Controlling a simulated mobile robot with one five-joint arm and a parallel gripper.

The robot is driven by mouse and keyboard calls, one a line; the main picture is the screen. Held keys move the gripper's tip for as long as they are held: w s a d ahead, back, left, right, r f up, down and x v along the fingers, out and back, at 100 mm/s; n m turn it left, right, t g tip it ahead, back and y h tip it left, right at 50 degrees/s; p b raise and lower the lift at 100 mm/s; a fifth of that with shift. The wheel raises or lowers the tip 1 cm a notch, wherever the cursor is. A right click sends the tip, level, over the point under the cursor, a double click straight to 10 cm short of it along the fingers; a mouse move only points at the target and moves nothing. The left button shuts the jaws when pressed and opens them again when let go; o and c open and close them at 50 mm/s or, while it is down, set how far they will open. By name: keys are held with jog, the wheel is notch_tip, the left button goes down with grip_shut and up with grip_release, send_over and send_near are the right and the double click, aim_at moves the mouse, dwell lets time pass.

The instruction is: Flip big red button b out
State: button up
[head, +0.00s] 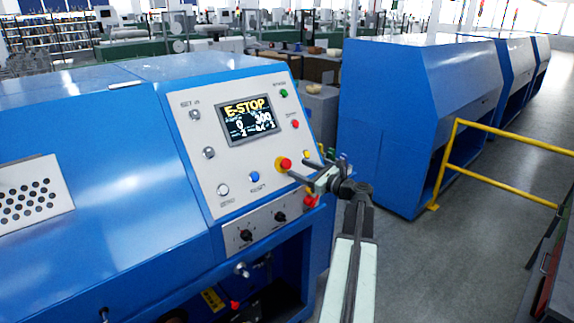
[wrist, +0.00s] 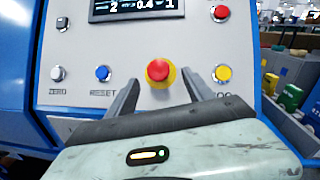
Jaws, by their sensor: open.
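A big red mushroom button (head: 284,164) on a yellow ring stands on the grey control panel. In the wrist view the red button (wrist: 158,71) lies between my two fingers, near the middle. My gripper (head: 297,165) is open, its fingertips close in front of the panel, one on each side of the button. Whether the fingers touch the button or its ring cannot be told. A second big red button (head: 311,201) is partly visible lower right, below my gripper. No letter marks either button.
The panel screen (head: 248,119) reads E-STOP. A blue reset button (wrist: 102,73), a yellow button (wrist: 222,73) and a smaller red button (wrist: 220,13) sit nearby. A yellow rail (head: 490,180) stands to the right, with grey floor around it.

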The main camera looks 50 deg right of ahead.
aim_at(288, 164)
jog(key=w, duration=0.5)
jog(key=shift+w+a, duration=0.15)
jog(key=shift+a, duration=0.05)
